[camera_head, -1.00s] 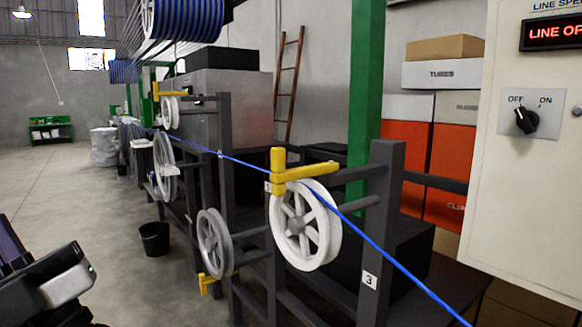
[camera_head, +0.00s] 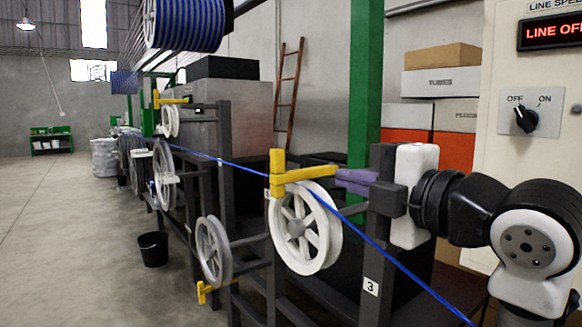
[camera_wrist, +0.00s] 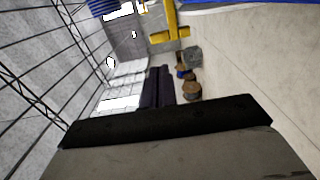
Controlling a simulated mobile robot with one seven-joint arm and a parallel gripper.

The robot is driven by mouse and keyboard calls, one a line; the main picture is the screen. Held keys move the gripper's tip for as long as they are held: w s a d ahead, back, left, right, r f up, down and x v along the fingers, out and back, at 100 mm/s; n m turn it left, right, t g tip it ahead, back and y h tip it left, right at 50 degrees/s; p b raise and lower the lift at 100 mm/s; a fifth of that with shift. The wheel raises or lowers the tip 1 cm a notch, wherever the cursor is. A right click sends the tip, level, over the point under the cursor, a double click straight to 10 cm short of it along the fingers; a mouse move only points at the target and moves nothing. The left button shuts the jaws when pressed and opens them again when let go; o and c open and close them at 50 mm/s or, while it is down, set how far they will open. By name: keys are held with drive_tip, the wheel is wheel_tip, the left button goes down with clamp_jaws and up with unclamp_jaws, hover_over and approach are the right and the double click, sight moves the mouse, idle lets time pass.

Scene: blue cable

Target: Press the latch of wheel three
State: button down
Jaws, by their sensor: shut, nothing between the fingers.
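Wheel three is the white spoked wheel (camera_head: 304,229) beside the dark post marked 3. Its yellow latch (camera_head: 310,174) runs across the top of the wheel from an upright yellow block at the left. The blue cable (camera_head: 350,225) passes under the latch and slopes down to the right. My gripper (camera_head: 340,181) comes from the right behind the post. Its purple-grey fingers are shut and empty, near the latch's right end. I cannot tell whether they touch it. The fingers also show shut in the wrist view (camera_wrist: 160,88).
The dark post (camera_head: 381,250) stands in front of my gripper's body. A grey wheel (camera_head: 213,250) with a yellow latch sits lower left. The control panel (camera_head: 545,170) at the right reads LINE OFF. A black bucket (camera_head: 153,249) stands on open floor at the left.

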sight(281, 163)
idle(0.3)
drive_tip(key=p+x, duration=0.4)
drive_tip(key=x, duration=0.8)
drive_tip(key=shift+w+a+r+p, duration=0.1)
drive_tip(key=shift+w+a+p, duration=0.1)
drive_tip(key=shift+w+p, duration=0.15)
drive_tip(key=shift+w+a, duration=0.35)
drive_tip(key=shift+w, duration=0.15)
